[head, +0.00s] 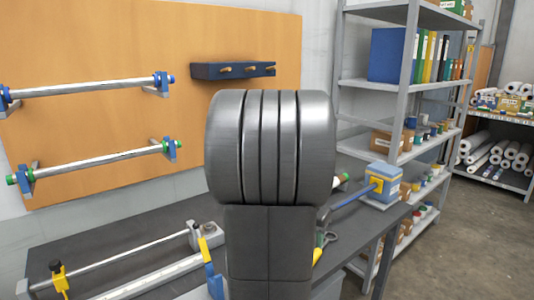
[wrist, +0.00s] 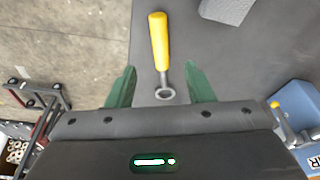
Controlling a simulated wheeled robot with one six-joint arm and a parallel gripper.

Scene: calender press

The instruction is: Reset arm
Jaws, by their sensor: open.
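My gripper (wrist: 159,68) shows in the wrist view with its two green fingers spread apart and nothing held between them. A tool with a yellow handle (wrist: 159,38) and a metal ring end lies on the dark table (wrist: 215,60), its ring between the fingers in the picture. I cannot tell the height of the fingers above it. In the head view my own grey arm fills the middle and hides my gripper. A yellow handle end shows there just right of the arm, beside the dark table top (head: 120,232).
An orange board (head: 120,45) carries two rollers (head: 95,88) and a blue peg rack (head: 232,70). A frame with a metal bar (head: 125,258) sits on the table at left. A blue and yellow block (head: 383,185) is at right. Shelving (head: 412,85) stands behind; open floor (head: 470,240) lies right.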

